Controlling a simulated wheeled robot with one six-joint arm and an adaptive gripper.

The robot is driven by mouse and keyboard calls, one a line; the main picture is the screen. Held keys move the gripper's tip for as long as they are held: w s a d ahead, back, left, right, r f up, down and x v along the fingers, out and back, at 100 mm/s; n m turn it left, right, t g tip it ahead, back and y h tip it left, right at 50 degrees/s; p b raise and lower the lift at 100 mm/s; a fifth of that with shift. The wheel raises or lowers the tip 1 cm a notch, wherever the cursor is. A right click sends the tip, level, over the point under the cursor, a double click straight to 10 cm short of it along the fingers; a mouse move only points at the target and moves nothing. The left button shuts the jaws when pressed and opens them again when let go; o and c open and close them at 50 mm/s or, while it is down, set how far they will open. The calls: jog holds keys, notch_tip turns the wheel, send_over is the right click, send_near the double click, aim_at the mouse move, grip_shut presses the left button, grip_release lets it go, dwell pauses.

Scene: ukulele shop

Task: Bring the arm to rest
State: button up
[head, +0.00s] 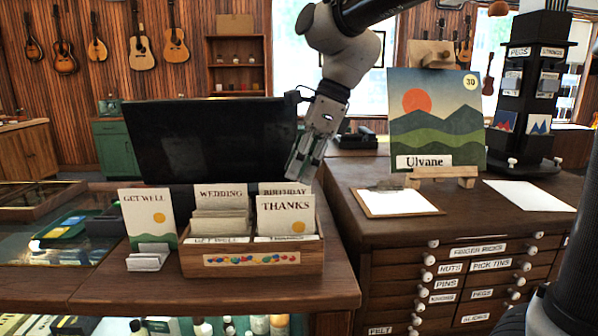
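My arm comes down from the top of the head view. My gripper (300,176) points downward above the right rear of the wooden card box (251,261). From this angle I cannot tell whether its fingers are open or shut, and I see nothing clearly held between them. The fingertips are just above the tops of the "BIRTHDAY" (285,189) and "THANKS" (286,216) cards in the picture. Whether they touch anything is unclear.
A "GET WELL" card (148,215) stands in a small holder (148,257) left of the box. A dark screen-like panel (205,140) is behind. To the right are a clipboard (398,203), a landscape picture (436,118) on an easel, and a dark display tower (533,85).

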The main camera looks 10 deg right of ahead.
jog(key=s+d+f+n+t+h, duration=0.1)
jog(key=s+d+n, duration=0.4)
jog(key=d, duration=0.5)
jog(key=s+d+f+n+t+h, duration=0.1)
jog(key=s+d+f+n+h, duration=0.1)
jog(key=s+d+n, duration=0.4)
jog(key=s+d+f+n+t+h, duration=0.1)
jog(key=s+d+n, duration=0.4)
jog(key=d, duration=0.8)
notch_tip(320, 180, down, 3)
jog(key=shift+s+d+r+n+t, duration=0.25)
jog(key=shift+n+t, duration=0.35)
jog(key=shift+n, duration=0.6)
